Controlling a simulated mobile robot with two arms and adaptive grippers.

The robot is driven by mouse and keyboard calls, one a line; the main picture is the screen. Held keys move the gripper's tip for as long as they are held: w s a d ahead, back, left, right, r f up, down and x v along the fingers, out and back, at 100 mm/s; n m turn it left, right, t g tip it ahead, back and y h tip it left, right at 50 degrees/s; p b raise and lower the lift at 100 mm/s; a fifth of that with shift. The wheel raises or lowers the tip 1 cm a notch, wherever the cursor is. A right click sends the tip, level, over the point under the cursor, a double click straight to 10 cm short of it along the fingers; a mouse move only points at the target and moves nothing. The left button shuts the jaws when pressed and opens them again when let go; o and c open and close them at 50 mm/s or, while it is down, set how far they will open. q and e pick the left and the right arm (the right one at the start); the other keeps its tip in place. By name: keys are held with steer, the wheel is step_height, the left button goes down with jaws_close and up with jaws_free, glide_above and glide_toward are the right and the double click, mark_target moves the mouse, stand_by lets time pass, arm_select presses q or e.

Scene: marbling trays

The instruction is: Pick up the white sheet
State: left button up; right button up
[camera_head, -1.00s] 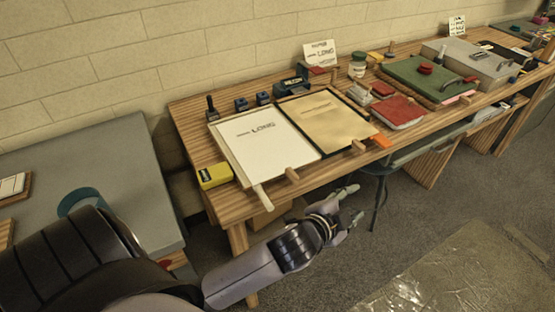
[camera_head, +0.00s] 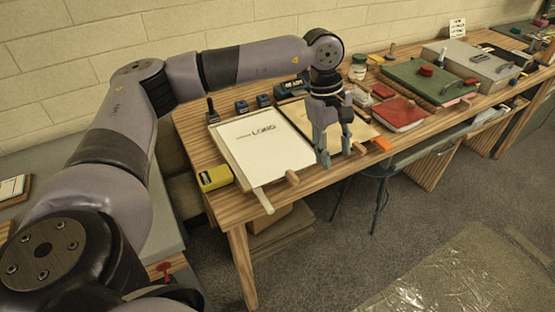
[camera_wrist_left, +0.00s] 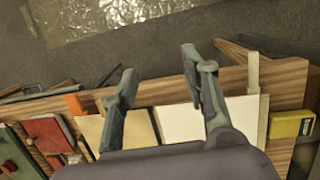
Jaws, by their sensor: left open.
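The white sheet (camera_head: 262,147) lies flat in a shallow tray on the wooden table, with the word LONG printed on it. It also shows in the left wrist view (camera_wrist_left: 180,124), partly hidden by my gripper. My left gripper (camera_head: 337,160) points down above the border between the white tray and the tan tray (camera_head: 362,129). Its two fingers are apart with nothing between them, and the fingers also show in the left wrist view (camera_wrist_left: 158,62). It seems to be above the trays, not touching the sheet. My right gripper is not in view.
A yellow box (camera_head: 214,178) stands at the table's left end. An orange block (camera_head: 382,143) and a red pad (camera_head: 401,113) lie right of the trays. Blue blocks (camera_head: 263,100) stand behind.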

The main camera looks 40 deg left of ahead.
arm_select(q)
steer(key=a+r+y, duration=0.3)
steer(key=a, duration=0.6)
steer(key=p, duration=0.3)
glide_above(294, 177)
steer(key=f, duration=1.1)
steer(key=shift+w+d, duration=0.2)
steer(key=shift+f, duration=0.6)
steer(key=shift+f+p, duration=0.25)
steer(key=shift+p, duration=0.05)
steer(key=f, duration=0.1)
steer(key=f+p, duration=0.1)
steer(key=f, duration=0.1)
steer(key=shift+s+a+f+p, duration=0.1)
steer(key=shift+s+f+p, duration=0.2)
steer(key=shift+w+f, duration=0.1)
steer(key=shift+f, duration=0.45)
steer(key=c, duration=0.9)
steer(key=shift+r, duration=0.15)
